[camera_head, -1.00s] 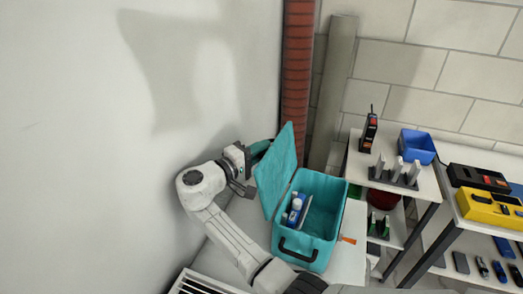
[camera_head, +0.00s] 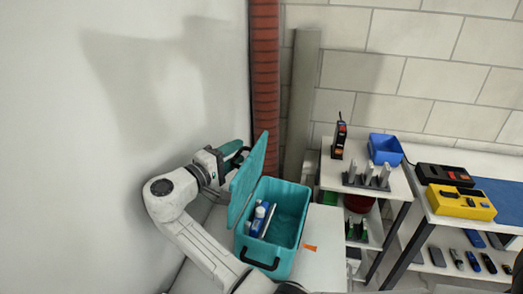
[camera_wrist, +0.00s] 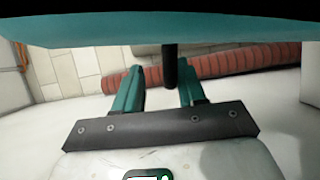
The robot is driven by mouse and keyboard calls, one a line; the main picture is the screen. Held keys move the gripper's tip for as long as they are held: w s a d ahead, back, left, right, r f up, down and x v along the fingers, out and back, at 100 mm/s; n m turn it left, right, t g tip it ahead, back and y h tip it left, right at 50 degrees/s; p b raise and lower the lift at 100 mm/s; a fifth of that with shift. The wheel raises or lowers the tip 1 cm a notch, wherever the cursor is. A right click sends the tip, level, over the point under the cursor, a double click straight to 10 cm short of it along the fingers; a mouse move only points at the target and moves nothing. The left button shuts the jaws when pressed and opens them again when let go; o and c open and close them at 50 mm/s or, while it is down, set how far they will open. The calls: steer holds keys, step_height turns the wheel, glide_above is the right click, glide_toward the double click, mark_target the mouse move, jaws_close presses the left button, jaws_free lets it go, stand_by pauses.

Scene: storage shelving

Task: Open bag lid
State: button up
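The teal bag (camera_head: 291,226) stands on a white surface with its lid (camera_head: 247,180) raised on its left side. The interior is visible, with a blue-and-white bottle (camera_head: 259,220) inside. My gripper (camera_head: 232,150) is at the outer side of the raised lid, near its upper edge, and the lid partly hides it. In the wrist view, the two teal fingers (camera_wrist: 158,88) are spread apart. A dark bar (camera_wrist: 170,70) shows between them, with gaps on both sides. The lid's teal edge (camera_wrist: 160,30) spans the top of that view.
A white wall (camera_head: 120,100) is close on the left of my arm. A red pipe (camera_head: 264,80) and a grey post (camera_head: 301,95) stand behind the bag. Shelving on the right holds a blue bin (camera_head: 385,150), a radio (camera_head: 339,138) and a yellow case (camera_head: 460,203).

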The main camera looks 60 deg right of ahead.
mark_target(244, 162)
steer(key=s+r, duration=0.2)
steer(key=s+a+r, duration=0.1)
steer(key=s+r, duration=0.1)
steer(key=r, duration=0.1)
steer(key=shift+s+a+r, duration=0.1)
steer(key=shift+a, duration=0.1)
steer(key=s+a+r+b, duration=0.1)
steer(key=s+r, duration=0.3)
steer(key=s, duration=0.4)
steer(key=shift+s+a, duration=0.3)
steer(key=shift+a, duration=0.6)
steer(key=w+a+p, duration=0.1)
steer(key=a+p, duration=0.1)
steer(key=a, duration=1)
steer(key=shift+w+a, duration=0.15)
steer(key=shift+w, duration=0.05)
steer(key=shift+p, duration=0.45)
